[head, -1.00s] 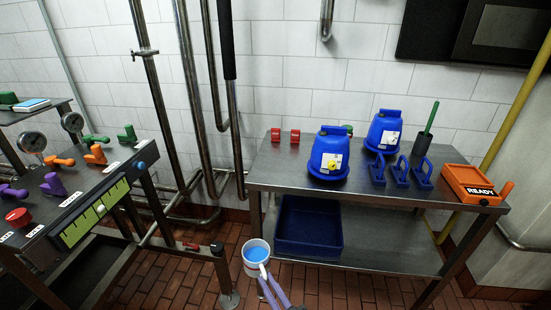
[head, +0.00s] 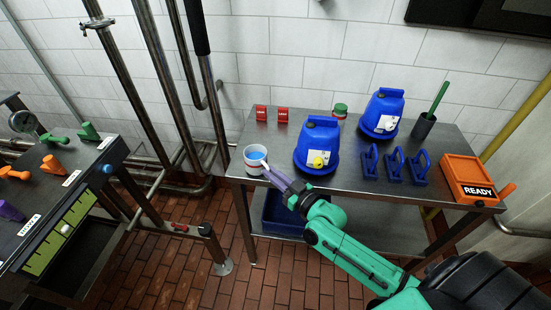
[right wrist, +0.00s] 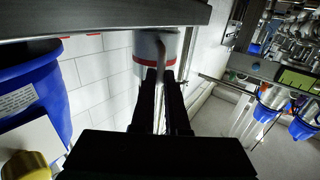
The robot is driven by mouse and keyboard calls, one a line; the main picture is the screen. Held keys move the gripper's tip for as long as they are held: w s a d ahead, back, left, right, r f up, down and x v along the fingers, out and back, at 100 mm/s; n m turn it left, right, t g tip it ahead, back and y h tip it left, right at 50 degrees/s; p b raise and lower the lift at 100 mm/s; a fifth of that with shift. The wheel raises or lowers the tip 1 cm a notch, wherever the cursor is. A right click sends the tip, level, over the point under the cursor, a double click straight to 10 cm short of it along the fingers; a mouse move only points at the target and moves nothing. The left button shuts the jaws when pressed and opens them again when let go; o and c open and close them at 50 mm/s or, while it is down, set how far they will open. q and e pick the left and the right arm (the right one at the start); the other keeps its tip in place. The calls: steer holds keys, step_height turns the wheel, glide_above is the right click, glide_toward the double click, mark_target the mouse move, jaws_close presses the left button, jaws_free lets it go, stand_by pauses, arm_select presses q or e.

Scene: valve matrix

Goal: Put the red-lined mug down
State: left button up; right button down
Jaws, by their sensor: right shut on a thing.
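The red-lined mug (head: 251,163) is white with a red band and holds blue liquid. In the head view it is upright over the left front corner of the steel table (head: 255,187). My right gripper (head: 271,171) is shut on the mug's handle, coming from the right. The right wrist view also shows the mug (right wrist: 170,45) with its red band, beyond the dark fingers (right wrist: 162,85). I cannot tell whether the mug's base touches the tabletop. My left gripper is not in view.
A blue container (head: 318,140) with a yellow cap stands just right of the mug. A second blue container (head: 383,112), a green-topped can (head: 340,110), red blocks (head: 272,114), blue handles (head: 394,166) and an orange READY box (head: 468,178) stand on the table. Pipes rise at left.

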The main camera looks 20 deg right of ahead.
steer(key=shift+w+d, duration=0.35)
steer(key=shift+w, duration=0.2)
steer(key=shift+w+d, duration=0.3)
steer(key=shift+w, duration=0.25)
steer(key=w+d, duration=0.1)
steer(key=w+d+b, duration=0.1)
steer(key=w, duration=0.1)
steer(key=shift+w+d+b, duration=0.25)
steer(key=shift+w+b, duration=0.05)
steer(key=shift+s+a+f+p, duration=0.1)
steer(key=shift+f+p, duration=0.15)
steer(key=shift+p, duration=0.05)
steer(key=shift+a+f, duration=0.1)
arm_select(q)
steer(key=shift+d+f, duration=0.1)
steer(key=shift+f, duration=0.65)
arm_select(e)
steer(key=c, duration=0.9)
jaws_free()
steer(key=shift+s, duration=0.2)
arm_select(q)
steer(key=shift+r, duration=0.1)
arm_select(e)
steer(key=v, duration=1.1)
steer(key=shift+s, duration=0.35)
